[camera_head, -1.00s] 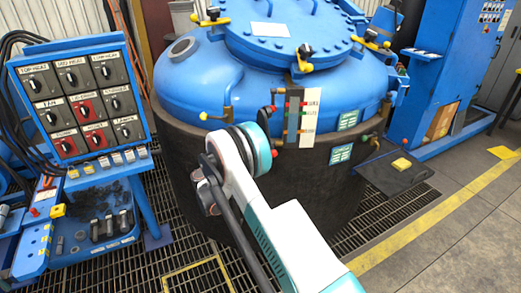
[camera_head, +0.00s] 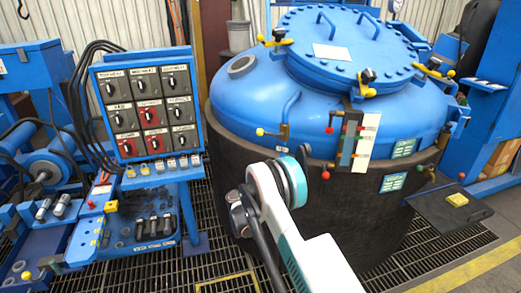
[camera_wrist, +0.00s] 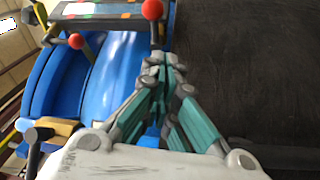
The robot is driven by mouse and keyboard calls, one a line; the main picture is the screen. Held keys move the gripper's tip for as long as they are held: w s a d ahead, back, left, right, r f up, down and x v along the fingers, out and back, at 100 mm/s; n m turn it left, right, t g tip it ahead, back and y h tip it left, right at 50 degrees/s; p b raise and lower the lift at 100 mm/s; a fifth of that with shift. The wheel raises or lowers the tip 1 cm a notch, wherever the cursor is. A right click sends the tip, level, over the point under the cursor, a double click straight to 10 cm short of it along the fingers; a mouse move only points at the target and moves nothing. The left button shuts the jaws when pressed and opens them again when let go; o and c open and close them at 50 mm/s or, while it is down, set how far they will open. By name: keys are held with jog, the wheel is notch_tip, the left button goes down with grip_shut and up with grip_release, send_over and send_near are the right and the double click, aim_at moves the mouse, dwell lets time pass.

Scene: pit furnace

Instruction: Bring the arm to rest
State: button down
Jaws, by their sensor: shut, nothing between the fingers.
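My arm reaches up from the bottom of the head view toward the front of the blue furnace (camera_head: 330,75). My gripper is hidden behind the arm links in the head view. In the wrist view my gripper (camera_wrist: 163,65) shows with its teal and grey fingers together, shut and empty. Beyond the fingers in the wrist view are the furnace's blue body (camera_wrist: 105,75) and its dark outer wall (camera_wrist: 250,70). I cannot tell the exact gap between the fingertips and the furnace.
A control panel (camera_head: 150,110) with several knobs stands left of the furnace, above a tool shelf (camera_head: 150,228). A dark side tray (camera_head: 440,218) with a yellow block (camera_head: 457,199) juts out at the right. Red-balled levers (camera_wrist: 152,10) lie near the gripper. Grating (camera_head: 330,262) covers the floor.

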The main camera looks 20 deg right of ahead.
notch_tip(320, 180, up, 12)
jog(key=s+d+n+t+y, duration=0.1)
jog(key=s+y, duration=0.1)
jog(key=y, duration=0.3)
jog(key=s+a+r+y, duration=0.2)
jog(key=s+r+y, duration=0.2)
jog(key=s+r, duration=0.4)
jog(key=s+a+t+y, duration=0.1)
jog(key=s+a+y, duration=0.2)
jog(key=s, duration=0.7)
jog(key=s+a+t+y, duration=0.1)
jog(key=s+a+y, duration=0.2)
jog(key=s+a, duration=0.3)
jog(key=s+a+t+y, duration=0.1)
jog(key=s+a+y, duration=0.3)
jog(key=s, duration=1.1)
jog(key=shift+a+f, duration=0.4)
jog(key=shift+a, duration=0.25)
jog(key=shift+s, duration=0.1)
